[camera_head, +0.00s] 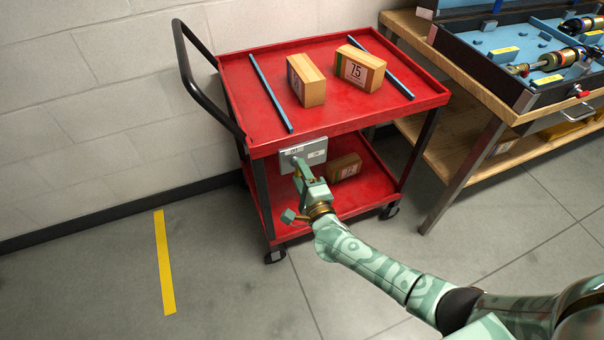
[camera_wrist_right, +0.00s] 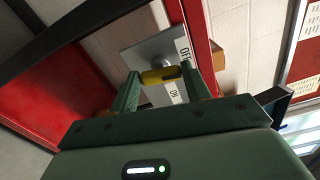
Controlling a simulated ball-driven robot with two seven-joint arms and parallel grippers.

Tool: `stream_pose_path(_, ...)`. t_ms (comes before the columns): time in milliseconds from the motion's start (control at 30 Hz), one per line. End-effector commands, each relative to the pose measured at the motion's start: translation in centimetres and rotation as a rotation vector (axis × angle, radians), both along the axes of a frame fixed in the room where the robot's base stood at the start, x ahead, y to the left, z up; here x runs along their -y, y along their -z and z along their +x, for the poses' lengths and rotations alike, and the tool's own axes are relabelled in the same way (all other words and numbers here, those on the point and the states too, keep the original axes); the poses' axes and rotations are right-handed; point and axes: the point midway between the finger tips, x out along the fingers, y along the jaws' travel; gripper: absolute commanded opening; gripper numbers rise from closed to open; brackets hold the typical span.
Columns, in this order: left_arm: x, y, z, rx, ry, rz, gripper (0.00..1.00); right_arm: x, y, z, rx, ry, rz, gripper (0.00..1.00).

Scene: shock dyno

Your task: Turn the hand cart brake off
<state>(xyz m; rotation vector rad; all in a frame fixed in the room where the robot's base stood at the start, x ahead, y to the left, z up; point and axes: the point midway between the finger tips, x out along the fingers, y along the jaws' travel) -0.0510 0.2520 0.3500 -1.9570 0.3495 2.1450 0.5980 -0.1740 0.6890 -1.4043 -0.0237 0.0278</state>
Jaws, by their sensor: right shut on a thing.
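The red hand cart (camera_head: 270,149) stands against the wall in the head view. A grey brake plate (camera_head: 303,153) with white labels is on its front side below the top tray. In the wrist view the plate (camera_wrist_right: 146,52) carries an OFF label (camera_wrist_right: 184,49) and an ON label (camera_wrist_right: 173,92). A yellow brake lever (camera_wrist_right: 160,75) sits between the fingers of my right gripper (camera_head: 298,168), which is shut on it. The fingers hide part of the lever, and I cannot tell exactly which label it points to. My left gripper is not in view.
Two boxes (camera_head: 306,82) (camera_head: 359,70) and blue strips (camera_head: 270,92) lie on the cart's top tray. Another box (camera_head: 345,167) is on the lower shelf. A wooden workbench (camera_head: 470,84) stands to the right. The floor left of the cart is clear, with a yellow line (camera_head: 163,262).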

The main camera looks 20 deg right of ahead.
Motion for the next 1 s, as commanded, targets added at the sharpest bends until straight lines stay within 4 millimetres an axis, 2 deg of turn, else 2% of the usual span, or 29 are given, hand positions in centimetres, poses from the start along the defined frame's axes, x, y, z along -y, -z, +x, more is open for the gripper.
stream_pose_path(400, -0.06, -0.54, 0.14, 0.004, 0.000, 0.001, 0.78, -0.13, 0.24, -0.11, 0.002, -0.003, -0.165, 0.24)
stream_pose_path(900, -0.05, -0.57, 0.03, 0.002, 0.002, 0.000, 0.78, -0.10, 0.34, -0.13, 0.002, -0.004, -0.186, 0.25)
stream_pose_path(933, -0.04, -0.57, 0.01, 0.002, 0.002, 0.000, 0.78, -0.10, 0.34, -0.13, 0.002, -0.004, -0.186, 0.50)
stream_pose_path(1000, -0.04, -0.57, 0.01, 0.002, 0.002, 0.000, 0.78, -0.10, 0.33, -0.13, 0.002, -0.004, -0.186, 0.69)
